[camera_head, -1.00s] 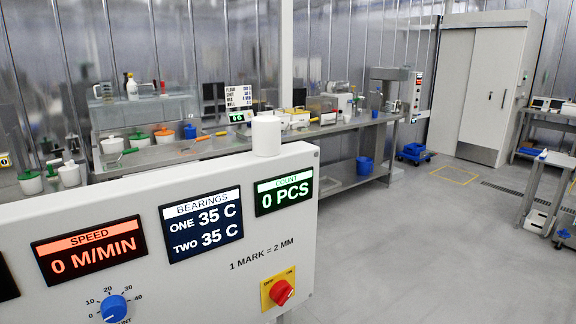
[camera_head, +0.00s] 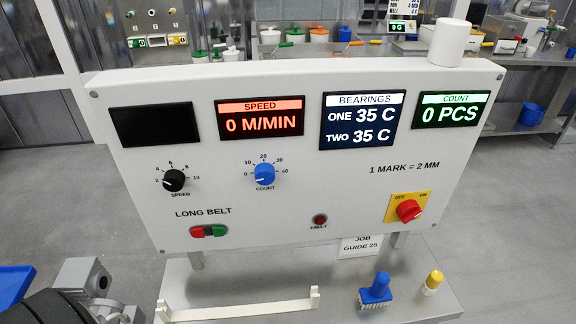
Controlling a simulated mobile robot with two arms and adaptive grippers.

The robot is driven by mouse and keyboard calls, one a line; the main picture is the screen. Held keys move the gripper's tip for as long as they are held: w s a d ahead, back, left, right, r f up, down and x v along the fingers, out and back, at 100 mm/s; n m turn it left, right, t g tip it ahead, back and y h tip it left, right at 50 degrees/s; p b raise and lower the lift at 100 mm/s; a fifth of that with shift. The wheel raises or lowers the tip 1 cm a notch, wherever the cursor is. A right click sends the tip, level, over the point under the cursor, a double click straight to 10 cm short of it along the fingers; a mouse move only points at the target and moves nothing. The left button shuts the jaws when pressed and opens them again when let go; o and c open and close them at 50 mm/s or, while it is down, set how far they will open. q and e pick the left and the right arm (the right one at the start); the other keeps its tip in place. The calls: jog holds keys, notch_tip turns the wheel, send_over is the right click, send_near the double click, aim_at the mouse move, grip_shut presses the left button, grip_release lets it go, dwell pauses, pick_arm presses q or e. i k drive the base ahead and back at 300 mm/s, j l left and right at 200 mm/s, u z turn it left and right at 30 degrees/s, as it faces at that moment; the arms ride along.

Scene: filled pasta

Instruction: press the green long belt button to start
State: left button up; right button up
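The green long belt button (camera_head: 219,230) is on the lower left of the white control panel (camera_head: 300,225), under the printed words LONG BELT. It touches or nearly touches a red button (camera_head: 197,232) on its left. The speed display (camera_head: 260,118) reads 0 M/MIN, and the count display (camera_head: 449,111) reads 0 PCS. Neither of my grippers is in view. Nothing covers the green button.
The panel also has a black speed knob (camera_head: 173,181), a blue count knob (camera_head: 264,174), a dark red fault lamp (camera_head: 320,219) and a red rotary switch (camera_head: 408,210). A blue-handled tool (camera_head: 376,291) and yellow-capped item (camera_head: 433,282) are on the metal surface below. A grey motor (camera_head: 85,276) is lower left.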

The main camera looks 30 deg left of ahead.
aim_at(218, 232)
jog(key=u, duration=1.45)
